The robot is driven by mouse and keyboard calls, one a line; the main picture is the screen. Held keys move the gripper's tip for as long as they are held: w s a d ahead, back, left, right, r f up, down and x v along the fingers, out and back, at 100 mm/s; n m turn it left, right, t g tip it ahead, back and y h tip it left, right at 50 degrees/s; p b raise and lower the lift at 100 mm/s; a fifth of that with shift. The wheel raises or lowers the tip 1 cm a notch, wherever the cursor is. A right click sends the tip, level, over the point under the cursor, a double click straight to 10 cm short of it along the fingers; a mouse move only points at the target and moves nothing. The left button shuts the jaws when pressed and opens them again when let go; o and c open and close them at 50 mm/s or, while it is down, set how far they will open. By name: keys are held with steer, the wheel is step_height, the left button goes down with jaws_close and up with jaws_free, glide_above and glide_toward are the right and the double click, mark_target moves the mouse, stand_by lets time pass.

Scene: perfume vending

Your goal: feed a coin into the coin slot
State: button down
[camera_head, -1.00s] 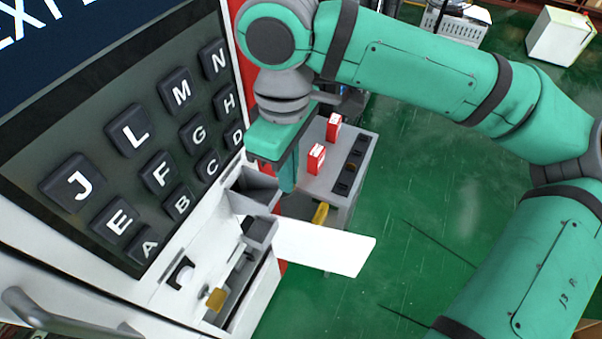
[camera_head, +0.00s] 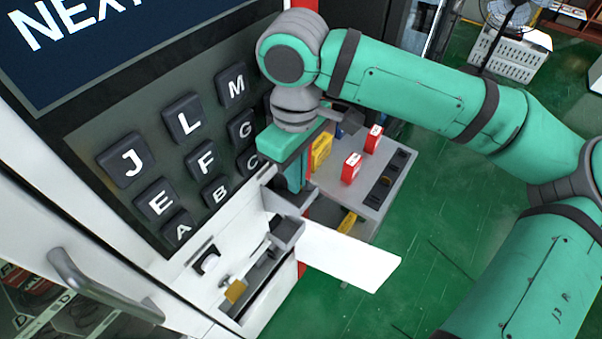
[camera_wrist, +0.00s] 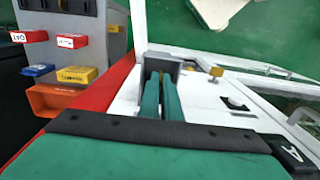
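My gripper (camera_head: 294,183) points down beside the machine's front, by a grey open-topped box (camera_head: 290,202). In the wrist view its two green fingers (camera_wrist: 161,82) are close together, with a thin brownish-gold strip between them that looks like the coin (camera_wrist: 162,98) edge-on. The fingertips overlap the grey box there, and I cannot tell whether they touch it. A white panel (camera_head: 221,245) on the machine has a dark opening (camera_head: 207,262), also in the wrist view (camera_wrist: 235,104). I cannot tell which opening is the coin slot.
A small gold block (camera_head: 236,291) sits at a lower recess. A white flap (camera_head: 349,257) sticks out from the machine. Lettered keys (camera_head: 189,122) are left of my gripper. A grey stand (camera_head: 398,170) with red and yellow boxes is behind it.

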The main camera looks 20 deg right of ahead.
steer(key=c, duration=1.9)
jaws_free()
step_height(320, 180, up, 11)
steer(key=shift+w+f, duration=0.15)
